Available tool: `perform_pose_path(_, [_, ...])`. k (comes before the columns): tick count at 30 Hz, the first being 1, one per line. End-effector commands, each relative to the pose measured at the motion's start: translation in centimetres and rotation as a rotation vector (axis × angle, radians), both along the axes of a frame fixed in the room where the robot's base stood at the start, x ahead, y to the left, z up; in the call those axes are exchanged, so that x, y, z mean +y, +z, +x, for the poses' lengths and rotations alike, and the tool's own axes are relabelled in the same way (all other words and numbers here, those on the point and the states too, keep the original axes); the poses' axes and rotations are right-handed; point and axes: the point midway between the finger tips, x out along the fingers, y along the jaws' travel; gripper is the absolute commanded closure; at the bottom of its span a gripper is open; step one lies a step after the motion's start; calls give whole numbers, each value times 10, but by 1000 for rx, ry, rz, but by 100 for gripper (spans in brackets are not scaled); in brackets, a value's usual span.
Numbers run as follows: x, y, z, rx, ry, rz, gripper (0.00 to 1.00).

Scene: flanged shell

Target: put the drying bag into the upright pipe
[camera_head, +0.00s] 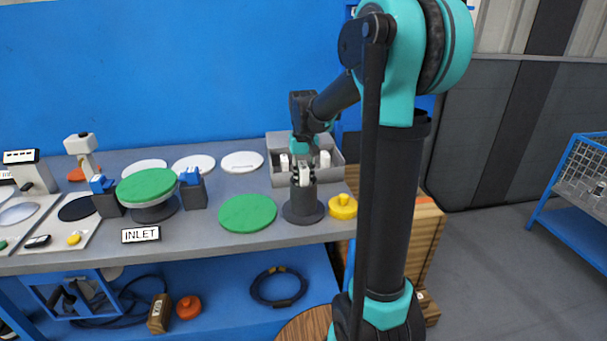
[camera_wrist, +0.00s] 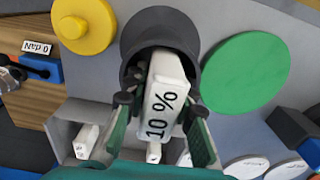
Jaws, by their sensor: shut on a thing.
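The upright pipe (camera_head: 303,204) is dark grey with a round base flange and stands near the front right of the bench. In the wrist view its open mouth and flange (camera_wrist: 142,40) show beyond my fingers. My gripper (camera_head: 302,168) is right above the pipe, pointing down. The fingers (camera_wrist: 160,117) stay outside the mouth.
A grey bin (camera_head: 281,181) with more white bags (camera_wrist: 87,140) stands behind the pipe. A yellow knobbed cap (camera_head: 343,207) lies close right of the pipe, a green disc (camera_head: 248,213) close left. White discs (camera_head: 242,161) lie farther back.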

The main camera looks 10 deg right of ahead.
Motion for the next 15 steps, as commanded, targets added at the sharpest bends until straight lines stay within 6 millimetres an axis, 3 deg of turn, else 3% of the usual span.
perform_pose_path(12, [0,-3,0,0,0,0,100])
perform_pose_path(13, [0,-3,0,0,0,0,71])
perform_pose_path(15, [0,-3,0,0,0,0,63])
